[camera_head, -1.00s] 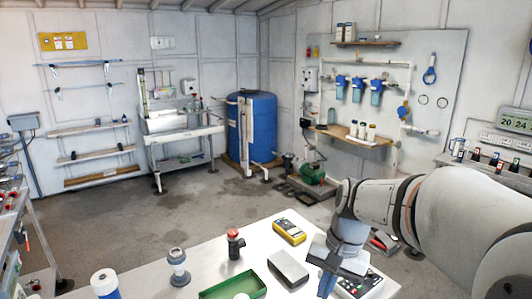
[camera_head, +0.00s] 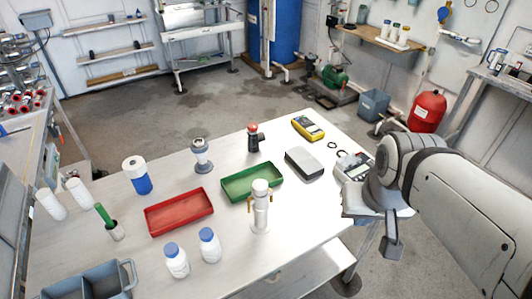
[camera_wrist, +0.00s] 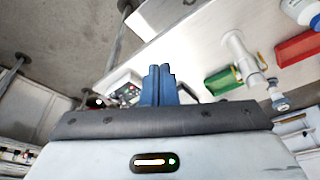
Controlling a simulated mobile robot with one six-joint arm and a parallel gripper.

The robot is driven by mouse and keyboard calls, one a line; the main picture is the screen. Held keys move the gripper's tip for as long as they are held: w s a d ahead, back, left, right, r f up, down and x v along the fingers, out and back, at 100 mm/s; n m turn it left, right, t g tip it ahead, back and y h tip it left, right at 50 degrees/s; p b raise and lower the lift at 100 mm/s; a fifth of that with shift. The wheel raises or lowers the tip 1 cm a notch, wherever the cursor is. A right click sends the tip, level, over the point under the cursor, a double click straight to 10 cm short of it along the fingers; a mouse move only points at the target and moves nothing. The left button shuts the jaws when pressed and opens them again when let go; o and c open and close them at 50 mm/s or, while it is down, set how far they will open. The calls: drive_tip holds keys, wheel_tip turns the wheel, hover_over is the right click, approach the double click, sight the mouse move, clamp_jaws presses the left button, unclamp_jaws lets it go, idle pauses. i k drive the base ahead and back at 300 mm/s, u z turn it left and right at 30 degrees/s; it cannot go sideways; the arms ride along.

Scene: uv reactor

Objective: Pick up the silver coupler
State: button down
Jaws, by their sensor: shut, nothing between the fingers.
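The silver coupler (camera_head: 261,212) stands upright on the white table, just in front of the green tray. It is a pale metal cylinder with brass levers at its sides. It also shows in the wrist view (camera_wrist: 240,55), right of my fingers and well apart from them. My gripper (camera_head: 392,248) points down at the table's right edge, to the right of the coupler. In the wrist view, its blue fingers (camera_wrist: 160,84) are together with nothing between them.
The green tray (camera_head: 226,195) is close behind the coupler. A red tray (camera_head: 151,226) and two white bottles (camera_head: 177,264) are to its left. A grey box (camera_head: 304,163), a yellow meter (camera_head: 308,128) and a grey device (camera_head: 354,167) lie towards my arm. The table's front right is clear.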

sight(260, 224)
drive_tip(key=z, duration=1)
drive_tip(key=k, duration=1.7)
drive_tip(key=u, duration=0.8)
drive_tip(key=i, duration=1)
drive_tip(key=u, duration=0.15)
